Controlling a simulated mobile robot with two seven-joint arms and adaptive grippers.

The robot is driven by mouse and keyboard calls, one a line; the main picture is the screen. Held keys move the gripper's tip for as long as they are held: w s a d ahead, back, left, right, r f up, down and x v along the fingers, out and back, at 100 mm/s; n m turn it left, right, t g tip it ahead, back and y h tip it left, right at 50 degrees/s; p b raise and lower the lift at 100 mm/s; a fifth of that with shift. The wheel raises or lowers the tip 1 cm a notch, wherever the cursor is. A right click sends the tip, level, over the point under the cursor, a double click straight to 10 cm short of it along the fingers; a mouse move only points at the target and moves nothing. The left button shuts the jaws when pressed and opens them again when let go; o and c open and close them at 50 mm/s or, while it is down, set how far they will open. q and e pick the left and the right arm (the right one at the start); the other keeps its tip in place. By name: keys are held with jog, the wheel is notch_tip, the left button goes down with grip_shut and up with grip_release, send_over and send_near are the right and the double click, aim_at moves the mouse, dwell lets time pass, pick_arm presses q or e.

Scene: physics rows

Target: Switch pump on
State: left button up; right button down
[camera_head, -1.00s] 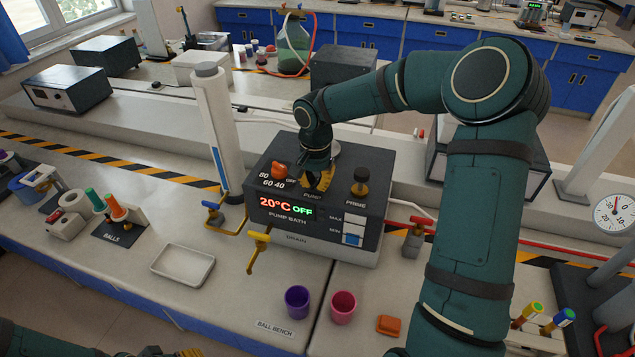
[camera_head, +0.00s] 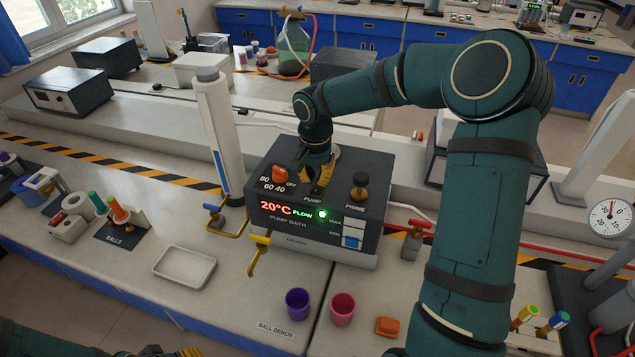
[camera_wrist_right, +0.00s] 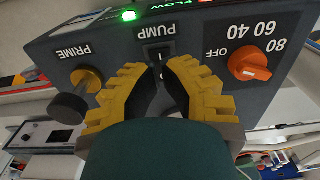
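The pump bath (camera_head: 285,235) is a dark box on the bench, its display reading 20°C and FLOW. A green lamp (camera_head: 322,214) glows beside the display. My right gripper (camera_head: 318,190) is over the top panel at the PUMP label. In the right wrist view, its yellow fingers stand around the black pump switch (camera_wrist_right: 158,56), tips close together with a narrow gap; whether they touch the switch is unclear. An orange knob (camera_wrist_right: 250,64) and the PRIME knob (camera_wrist_right: 86,80) flank it. My left gripper (camera_head: 170,352) shows only partly at the bottom edge.
A yellow drain tap (camera_head: 260,242) projects from the bath's front. A white tray (camera_head: 184,267), a purple cup (camera_head: 297,303), a pink cup (camera_head: 343,308) and an orange block (camera_head: 388,326) lie in front. A white column (camera_head: 215,130) stands left of the bath.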

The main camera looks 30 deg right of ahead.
aim_at(316, 191)
jog(key=shift+r+p, duration=1)
jog(key=shift+r, duration=0.9)
pick_arm(q)
notch_tip(316, 191, up, 2)
jog(key=shift+r, duration=0.1)
jog(key=shift+r, duration=0.1)
